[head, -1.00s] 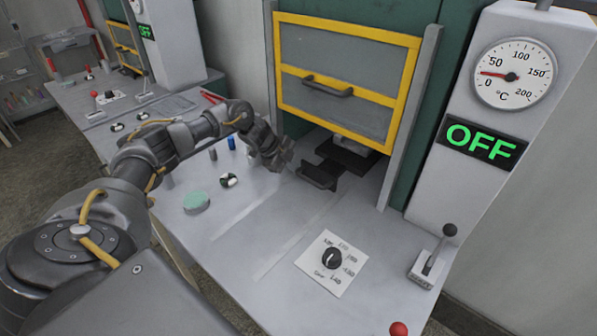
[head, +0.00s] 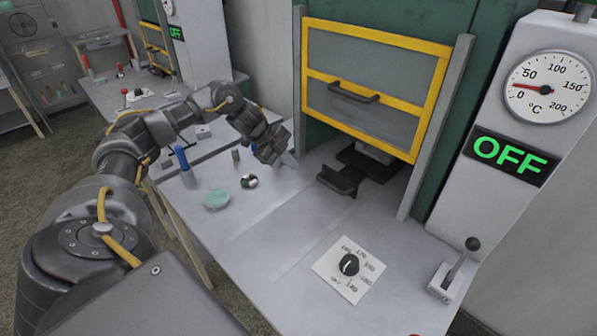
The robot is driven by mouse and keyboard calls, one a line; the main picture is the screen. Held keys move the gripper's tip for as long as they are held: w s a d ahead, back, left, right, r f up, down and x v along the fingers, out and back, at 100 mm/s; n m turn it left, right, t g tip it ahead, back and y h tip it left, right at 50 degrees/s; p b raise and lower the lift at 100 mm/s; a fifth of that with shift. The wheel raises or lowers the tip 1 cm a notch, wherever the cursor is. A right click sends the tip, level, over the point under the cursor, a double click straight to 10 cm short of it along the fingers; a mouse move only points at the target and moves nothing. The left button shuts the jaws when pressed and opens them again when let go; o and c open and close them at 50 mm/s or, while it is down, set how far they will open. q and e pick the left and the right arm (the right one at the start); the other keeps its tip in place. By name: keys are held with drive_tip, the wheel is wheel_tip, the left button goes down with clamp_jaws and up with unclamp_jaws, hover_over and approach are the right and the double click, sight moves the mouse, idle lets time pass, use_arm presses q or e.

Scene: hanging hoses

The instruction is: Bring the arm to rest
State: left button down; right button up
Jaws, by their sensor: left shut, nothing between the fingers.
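My left arm (head: 140,130) comes in from the left and reaches over the grey bench. My left gripper (head: 288,160) is at its end, above the bench and left of the dark drawer handle under the press. Its fingers are shut and hold nothing. It is partly seen from behind. My right gripper does not show in the head view.
The press has a yellow-framed guard (head: 370,85) with a handle (head: 354,93). A dark tray handle (head: 338,180) juts out below. An OFF sign (head: 508,155) is at right.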

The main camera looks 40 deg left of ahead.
use_arm(q)
drive_tip(key=shift+s+a+r, duration=0.2)
drive_tip(key=shift+s+r, duration=0.15)
drive_tip(key=shift+r, duration=0.05)
